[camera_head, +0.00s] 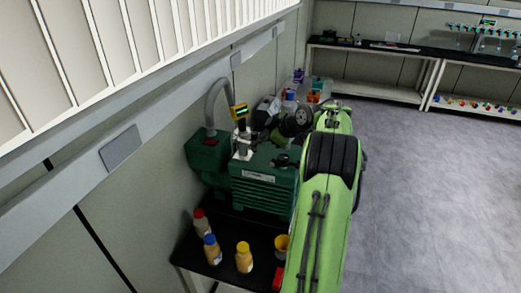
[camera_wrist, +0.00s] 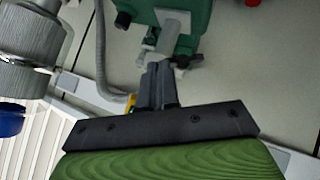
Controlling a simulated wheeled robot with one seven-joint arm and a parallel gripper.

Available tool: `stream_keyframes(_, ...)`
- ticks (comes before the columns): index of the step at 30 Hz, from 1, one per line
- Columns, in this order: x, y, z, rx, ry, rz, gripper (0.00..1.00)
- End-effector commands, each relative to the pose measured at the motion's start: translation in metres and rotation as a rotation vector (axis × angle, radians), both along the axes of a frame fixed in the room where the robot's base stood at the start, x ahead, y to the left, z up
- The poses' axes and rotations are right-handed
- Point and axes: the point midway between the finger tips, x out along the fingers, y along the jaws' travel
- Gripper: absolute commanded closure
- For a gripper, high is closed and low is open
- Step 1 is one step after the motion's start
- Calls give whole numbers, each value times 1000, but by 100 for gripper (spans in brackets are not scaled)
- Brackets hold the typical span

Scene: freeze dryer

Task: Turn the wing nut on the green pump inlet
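The green pump (camera_head: 265,188) stands on a black-topped bench against the wall. In the wrist view the grey metal fitting (camera_wrist: 172,32) sits beside the green pump body (camera_wrist: 200,12). A small dark winged part (camera_wrist: 187,62), which looks like the wing nut, sticks out from the fitting's lower end. My gripper (camera_wrist: 157,68) has its dark fingers close together, tips at or just in front of the fitting near that part. Contact and anything between the tips cannot be made out.
A grey hose (camera_head: 214,98) curves up from the pump. Bottles with red (camera_head: 200,220), blue (camera_head: 212,250) and yellow (camera_head: 244,257) caps stand on the bench in front. Another bench (camera_head: 375,48) is at the back. The floor to the right is clear.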

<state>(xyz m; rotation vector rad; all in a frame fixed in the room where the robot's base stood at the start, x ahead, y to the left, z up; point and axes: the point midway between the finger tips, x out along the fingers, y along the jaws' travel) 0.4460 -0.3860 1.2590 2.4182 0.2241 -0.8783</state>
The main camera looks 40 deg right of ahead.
Motion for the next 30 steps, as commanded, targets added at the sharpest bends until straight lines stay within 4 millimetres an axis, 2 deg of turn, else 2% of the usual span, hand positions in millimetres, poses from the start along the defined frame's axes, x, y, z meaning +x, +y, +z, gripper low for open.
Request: stream_keyframes(30, 5, -11, -7, -1, -3, 0, 100)
